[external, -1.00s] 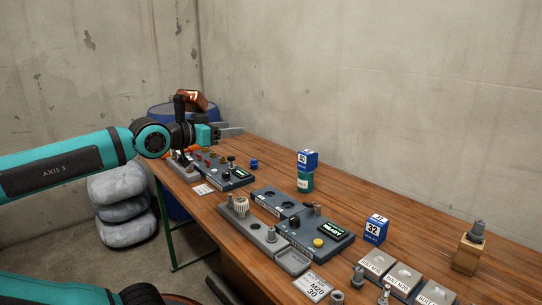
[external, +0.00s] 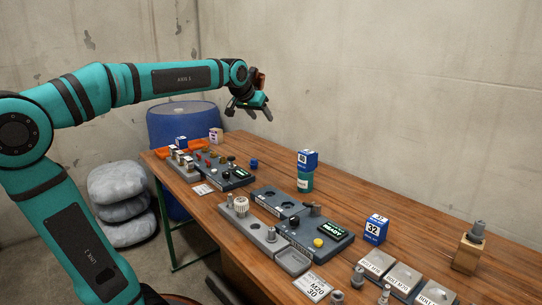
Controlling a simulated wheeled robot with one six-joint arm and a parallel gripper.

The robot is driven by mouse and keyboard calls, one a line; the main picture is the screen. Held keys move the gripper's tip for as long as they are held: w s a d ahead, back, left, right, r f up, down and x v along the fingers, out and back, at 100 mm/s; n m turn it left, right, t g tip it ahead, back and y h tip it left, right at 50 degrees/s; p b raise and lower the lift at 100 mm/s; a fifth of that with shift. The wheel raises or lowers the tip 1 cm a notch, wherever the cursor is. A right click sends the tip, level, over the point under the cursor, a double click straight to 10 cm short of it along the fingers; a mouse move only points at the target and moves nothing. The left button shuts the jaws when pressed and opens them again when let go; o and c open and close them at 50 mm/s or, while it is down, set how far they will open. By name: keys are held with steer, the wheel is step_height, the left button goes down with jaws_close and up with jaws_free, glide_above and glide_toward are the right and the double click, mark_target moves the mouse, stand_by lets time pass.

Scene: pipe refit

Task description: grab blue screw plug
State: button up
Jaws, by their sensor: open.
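A small blue cap-like piece (external: 253,163), which looks like the blue screw plug, stands on the wooden table just right of the far dark fixture. It is small in the picture, so its details are hard to tell. My gripper (external: 254,114) is raised above the far part of the table, over the blue piece in the picture and clearly apart from it. Its fingers point down and are open. Nothing shows between them.
The far fixture (external: 238,174) has several small parts around it. The near fixture has a lit display (external: 333,229). A blue drum (external: 180,121) stands beyond the table. The table's back right is clear.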

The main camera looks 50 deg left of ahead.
steer(key=w+a+f+n+g, duration=0.1)
steer(key=w+a+f+g, duration=0.3)
steer(key=w+a, duration=0.4)
steer(key=n+g+h, duration=0.2)
steer(key=g, duration=0.2)
glide_above(254, 161)
steer(key=w, duration=0.1)
step_height(254, 161, down, 8)
steer(key=r, duration=0.1)
steer(key=f, duration=1.2)
steer(key=shift+a+f, duration=0.25)
steer(key=shift+f, duration=0.05)
steer(key=shift+a+f, duration=0.2)
steer(key=shift+f, duration=1.15)
steer(key=shift+a+f, duration=0.2)
steer(key=shift+f, duration=1.1)
steer(key=c, duration=0.8)
